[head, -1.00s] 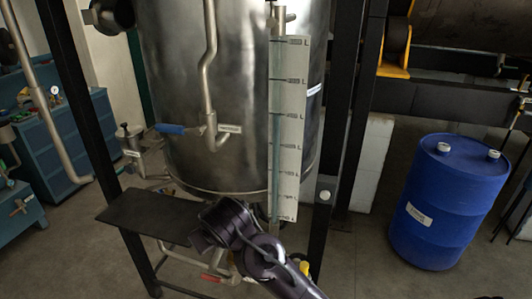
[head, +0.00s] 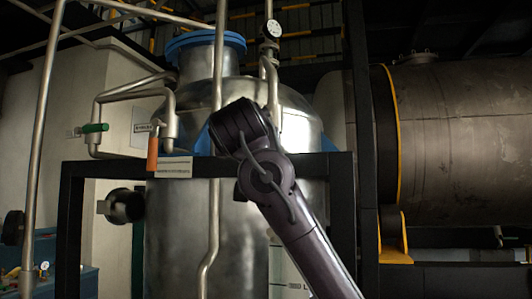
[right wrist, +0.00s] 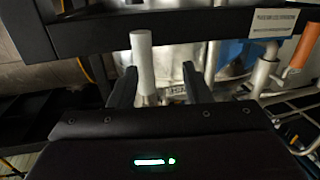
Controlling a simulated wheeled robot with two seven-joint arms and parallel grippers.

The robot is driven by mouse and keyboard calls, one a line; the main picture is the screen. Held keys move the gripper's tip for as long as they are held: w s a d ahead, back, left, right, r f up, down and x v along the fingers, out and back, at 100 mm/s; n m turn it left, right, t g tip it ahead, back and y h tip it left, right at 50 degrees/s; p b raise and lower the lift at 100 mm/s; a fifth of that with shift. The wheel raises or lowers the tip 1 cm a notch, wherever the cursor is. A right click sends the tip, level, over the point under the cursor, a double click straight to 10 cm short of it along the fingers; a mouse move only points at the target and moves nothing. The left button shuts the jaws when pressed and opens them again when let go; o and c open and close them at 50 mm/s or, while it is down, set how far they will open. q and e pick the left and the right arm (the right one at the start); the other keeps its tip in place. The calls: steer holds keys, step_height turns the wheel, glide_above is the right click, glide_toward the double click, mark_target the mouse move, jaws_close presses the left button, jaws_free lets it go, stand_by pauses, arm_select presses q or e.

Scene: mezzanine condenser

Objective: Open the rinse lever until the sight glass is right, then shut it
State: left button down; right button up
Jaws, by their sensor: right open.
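In the right wrist view my right gripper (right wrist: 160,69) is open. A pale grey lever handle (right wrist: 142,60) stands upright between its fingers, nearer the left one; I cannot tell whether they touch. A small label (right wrist: 178,90) behind it is too blurred to read. In the head view my right arm rises in front of the vessel (head: 185,230); its gripper and the grey handle are hidden there. The scaled sight glass (head: 287,275) shows only a dim upper strip, so its level cannot be read. My left gripper is out of view.
A dark frame (head: 330,215) crosses before the vessel. An orange lever (head: 153,152) hangs near a labelled plate (head: 173,167); it also shows in the wrist view (right wrist: 300,54). A green lever (head: 95,128) is further left.

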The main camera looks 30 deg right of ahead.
steer(key=shift+m+h, duration=0.3)
steer(key=shift+m, duration=0.1)
steer(key=w+d+r+p, duration=0.1)
steer(key=d, duration=0.1)
steer(key=w+d+r+p, duration=0.1)
steer(key=p, duration=0.1)
steer(key=w+d+r+p, duration=0.1)
steer(key=d, duration=0.1)
steer(key=shift+w+d+p, duration=0.3)
steer(key=shift+w+d, duration=0.05)
steer(key=shift+w, duration=0.05)
steer(key=shift+w+d, duration=0.2)
steer(key=shift+d, duration=0.05)
steer(key=shift+w+a, duration=0.1)
steer(key=shift+c, duration=0.4)
jaws_close()
